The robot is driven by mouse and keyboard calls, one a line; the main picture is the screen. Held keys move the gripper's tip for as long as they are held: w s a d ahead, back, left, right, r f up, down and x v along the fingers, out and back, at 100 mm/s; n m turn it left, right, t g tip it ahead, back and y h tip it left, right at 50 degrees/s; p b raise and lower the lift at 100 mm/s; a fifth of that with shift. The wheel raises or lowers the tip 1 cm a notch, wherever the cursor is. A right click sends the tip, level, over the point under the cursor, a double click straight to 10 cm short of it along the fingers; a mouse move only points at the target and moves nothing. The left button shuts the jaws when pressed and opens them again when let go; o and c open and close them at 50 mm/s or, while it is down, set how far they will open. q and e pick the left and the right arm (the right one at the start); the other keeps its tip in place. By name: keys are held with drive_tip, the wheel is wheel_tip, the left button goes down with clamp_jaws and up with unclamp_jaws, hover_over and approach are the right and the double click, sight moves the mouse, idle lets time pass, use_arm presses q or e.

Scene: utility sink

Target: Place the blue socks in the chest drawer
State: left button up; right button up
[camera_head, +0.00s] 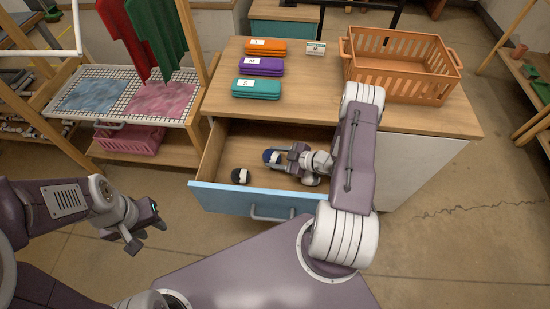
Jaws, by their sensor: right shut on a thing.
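The chest drawer (245,200) is pulled out, with a blue front and a grey handle. My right gripper (279,157) reaches into the drawer and is shut on a rolled dark blue and white sock bundle, the blue socks (269,156). I cannot tell whether this bundle touches the drawer floor. Another small dark and white rolled bundle (240,176) lies in the drawer at the front left. My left gripper (147,236) is empty, its fingers apart, left of the drawer above the floor.
On the chest top (220,100) lie orange (265,46), purple (262,66) and teal (257,88) folded stacks, a small label card (316,48) and an orange basket (402,72). A drying rack (128,92) with cloths and a pink basket (128,138) stand left.

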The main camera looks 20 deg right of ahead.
drive_tip(key=shift+f, duration=0.1)
drive_tip(key=shift+f+b, duration=0.4)
drive_tip(key=o, duration=1.4)
drive_tip(key=shift+c, duration=0.2)
drive_tip(key=shift+r, duration=0.15)
drive_tip(key=shift+r+p, duration=0.55)
drive_tip(key=p+v, duration=0.1)
drive_tip(key=v, duration=0.6)
drive_tip(key=shift+s, duration=0.2)
drive_tip(key=shift+d, duration=0.1)
drive_tip(key=shift+r, duration=0.1)
